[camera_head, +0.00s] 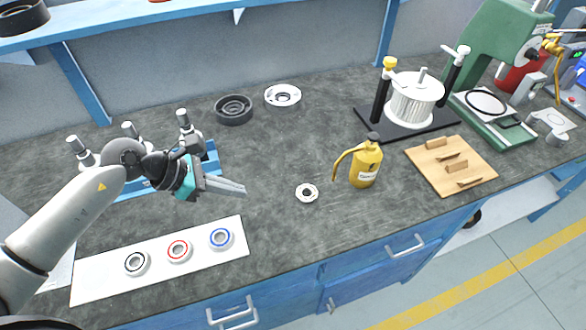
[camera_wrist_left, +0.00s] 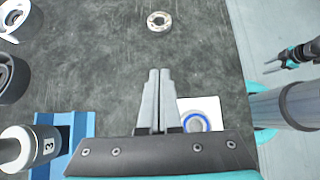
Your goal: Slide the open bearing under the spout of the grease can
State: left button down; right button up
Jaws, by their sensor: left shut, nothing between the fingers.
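The open bearing (camera_head: 307,193), a small pale ring with a dark centre, lies flat on the dark bench top; it also shows in the left wrist view (camera_wrist_left: 160,21). The yellow grease can (camera_head: 366,166) stands upright to its right. Its curved spout points left and down, and the bearing lies apart from the spout tip, to its left and nearer the front edge. My left gripper (camera_head: 243,190) is shut and empty, left of the bearing; its fingers (camera_wrist_left: 159,72) point towards the bearing. My right gripper (camera_wrist_left: 272,62) shows small at the wrist view's right edge, its jaws unclear.
A white mat (camera_head: 98,286) holds three bearings with black, red and blue rings. A blue rack (camera_head: 208,158) stands behind my left gripper. Dark and silver round parts lie at the back. A wooden board (camera_head: 428,158) lies right of the can. Bench between gripper and bearing is clear.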

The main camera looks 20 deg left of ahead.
aim_at(312, 190)
pick_arm(q)
jog(key=x, duration=0.4)
jog(key=shift+f+b, duration=0.15)
jog(key=shift+b, duration=0.2)
jog(key=x, duration=0.5)
jog(key=shift+b, duration=0.4)
jog(key=w+d, duration=0.2)
jog(key=shift+d+f, duration=0.15)
jog(key=shift+d, duration=0.25)
jog(key=shift+w+d, duration=0.25)
jog(key=shift+d, duration=0.15)
pick_arm(e)
jog(key=shift+s+f, duration=0.45)
jog(key=shift+s, duration=0.2)
jog(key=shift+s+f, duration=0.4)
jog(key=shift+s, duration=0.2)
pick_arm(q)
jog(key=shift+d, duration=0.1)
pick_arm(e)
jog(key=shift+s+g, duration=0.15)
jog(key=shift+g, duration=0.15)
